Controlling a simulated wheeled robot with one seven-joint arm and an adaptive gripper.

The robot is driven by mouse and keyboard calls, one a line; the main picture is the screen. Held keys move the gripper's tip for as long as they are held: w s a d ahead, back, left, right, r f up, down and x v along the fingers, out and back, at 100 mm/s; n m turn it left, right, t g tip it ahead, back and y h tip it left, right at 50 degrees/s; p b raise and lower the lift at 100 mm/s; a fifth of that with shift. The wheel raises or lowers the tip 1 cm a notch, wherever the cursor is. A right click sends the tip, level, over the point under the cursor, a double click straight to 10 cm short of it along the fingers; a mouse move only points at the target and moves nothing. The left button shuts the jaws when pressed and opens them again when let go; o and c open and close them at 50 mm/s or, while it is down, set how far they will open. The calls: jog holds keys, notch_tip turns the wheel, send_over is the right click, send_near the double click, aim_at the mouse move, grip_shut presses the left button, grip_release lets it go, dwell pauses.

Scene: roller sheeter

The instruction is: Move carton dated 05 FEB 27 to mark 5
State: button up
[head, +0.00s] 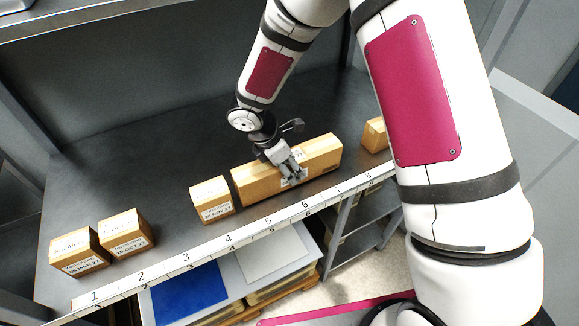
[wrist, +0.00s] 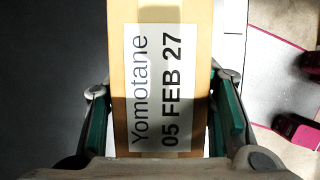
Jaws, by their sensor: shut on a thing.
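The carton dated 05 FEB 27 (head: 257,182) is a long tan box on the dark shelf, lying behind the number strip from about mark 5 to mark 7. Its label, "Yomotane 05 FEB 27", reads clearly in the wrist view (wrist: 158,85). My gripper (head: 290,174) is shut on this carton near its middle. In the wrist view its green-padded fingers (wrist: 160,125) stand on both sides of the carton. Mark 5 (head: 268,220) is on the white strip at the shelf's front edge. I cannot tell whether the carton is raised off the shelf.
A small carton (head: 212,201) stands close to the left end of the long one, near mark 4. Two more cartons, (head: 81,252) and (head: 127,233), stand near marks 1 and 2. Another carton (head: 375,134) is at right, partly behind my arm. The shelf behind is clear.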

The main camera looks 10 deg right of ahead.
jog(key=shift+f, duration=0.2)
jog(key=shift+f, duration=0.15)
jog(key=o, duration=1.6)
jog(key=v, duration=1.2)
jog(key=shift+d+r+b, duration=0.1)
jog(key=shift+r+b, duration=0.15)
jog(key=shift+b, duration=0.1)
